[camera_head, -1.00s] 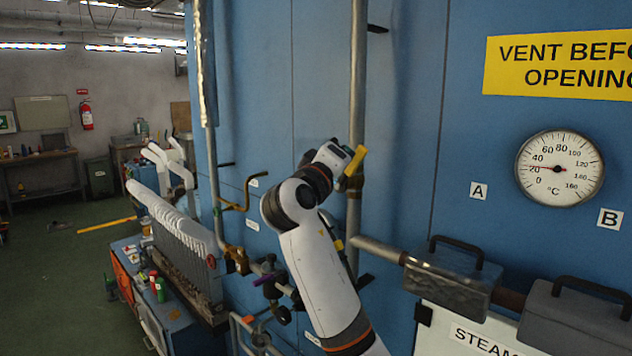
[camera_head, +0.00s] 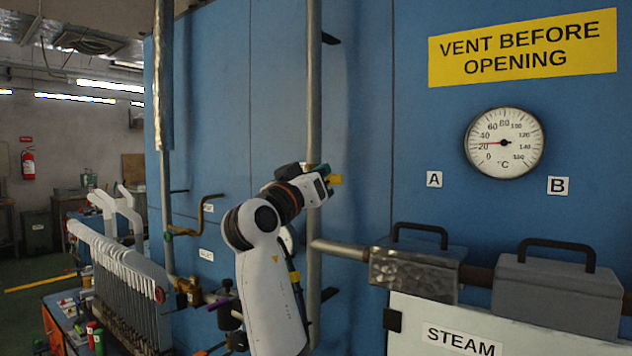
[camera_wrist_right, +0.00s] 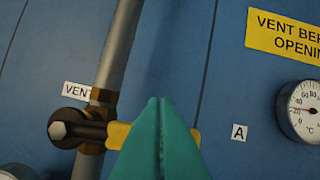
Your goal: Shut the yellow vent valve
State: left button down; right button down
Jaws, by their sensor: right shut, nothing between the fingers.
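The yellow vent valve's lever (camera_head: 337,180) shows just past my right gripper (camera_head: 322,171) in the head view. In the right wrist view the lever (camera_wrist_right: 118,135) lies roughly horizontal, across the pipe. It joins a dark stem and brass fitting (camera_wrist_right: 103,97) beside a partly hidden "VENT" label (camera_wrist_right: 77,91). My right gripper's teal fingers (camera_wrist_right: 160,125) are shut and empty, in front of the lever, hiding its middle. Whether they touch it I cannot tell. My left gripper is not in view.
A vertical grey pipe (camera_head: 314,100) runs up the blue wall. A dial gauge (camera_head: 504,143) reads near 20. Handled grey blocks (camera_head: 556,293) sit on a horizontal pipe at right. A rack of white forms (camera_head: 120,258) stands at left.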

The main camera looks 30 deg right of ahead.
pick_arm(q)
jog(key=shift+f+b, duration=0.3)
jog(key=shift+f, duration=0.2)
pick_arm(e)
jog(key=shift+s+f, duration=0.1)
jog(key=shift+f, duration=0.3)
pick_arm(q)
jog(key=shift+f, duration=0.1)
pick_arm(e)
jog(key=shift+f, duration=0.1)
